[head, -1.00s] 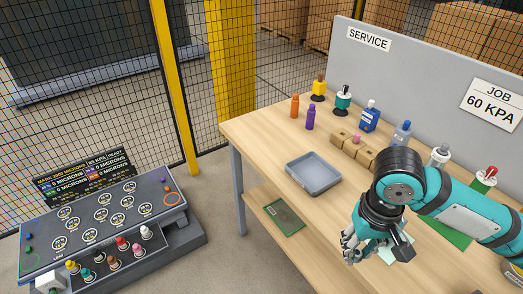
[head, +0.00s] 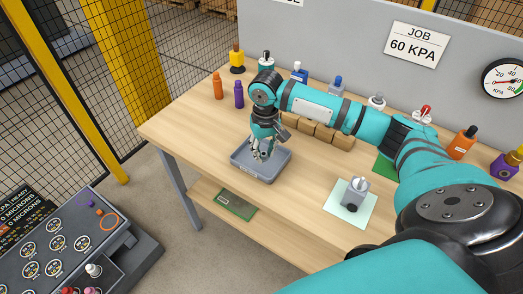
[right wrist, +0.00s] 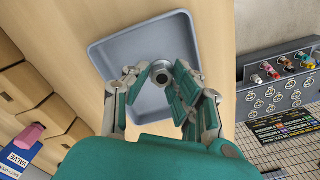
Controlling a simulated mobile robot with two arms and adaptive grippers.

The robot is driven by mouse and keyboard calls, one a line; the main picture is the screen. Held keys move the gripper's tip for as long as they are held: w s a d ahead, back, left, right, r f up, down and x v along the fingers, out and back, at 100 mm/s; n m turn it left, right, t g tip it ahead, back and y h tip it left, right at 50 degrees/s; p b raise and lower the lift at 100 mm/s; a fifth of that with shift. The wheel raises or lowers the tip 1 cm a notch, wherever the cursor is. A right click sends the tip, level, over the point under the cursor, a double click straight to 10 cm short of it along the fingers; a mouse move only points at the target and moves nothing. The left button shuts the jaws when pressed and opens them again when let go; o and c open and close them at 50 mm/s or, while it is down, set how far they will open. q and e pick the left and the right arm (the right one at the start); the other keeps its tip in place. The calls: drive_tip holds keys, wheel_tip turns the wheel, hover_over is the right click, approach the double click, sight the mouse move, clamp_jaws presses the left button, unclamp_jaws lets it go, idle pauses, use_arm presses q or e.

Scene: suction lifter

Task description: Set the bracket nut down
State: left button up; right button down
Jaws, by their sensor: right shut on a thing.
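The bracket nut (right wrist: 162,74) shows in the right wrist view as a small round grey metal piece between my right fingertips. My right gripper (head: 262,152) is shut on it, pointing down over the grey tray (head: 269,178). In the right wrist view the gripper (right wrist: 163,80) is within the outline of the tray (right wrist: 120,48), whose floor looks otherwise empty. Whether the nut touches the tray floor I cannot tell. In the head view the fingers hide the nut. My left gripper is not in view.
A grey device (head: 357,190) with a black knob stands on a pale mat (head: 340,208) to the right. Brown blocks (head: 322,132) line up behind my arm. Orange (head: 218,86) and purple (head: 239,95) bottles stand at the back left. The wooden bench (head: 180,122) is clear left of the tray.

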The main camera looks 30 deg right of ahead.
sight(262, 153)
drive_tip(key=shift+w+d+f, duration=0.1)
drive_tip(key=shift+w+d, duration=0.1)
drive_tip(key=shift+w, duration=0.4)
drive_tip(key=shift+w+d, duration=0.15)
drive_tip(key=shift+w, duration=0.45)
drive_tip(key=shift+w+f, duration=0.1)
drive_tip(key=shift+f, duration=0.05)
drive_tip(key=shift+f+p, duration=0.5)
drive_tip(key=shift+f, duration=1.15)
drive_tip(key=c, duration=1.1)
unclamp_jaws()
drive_tip(key=shift+f, duration=0.1)
wheel_tip(262, 153, up, 12)
drive_tip(key=b, duration=0.1)
drive_tip(key=shift+d, duration=0.1)
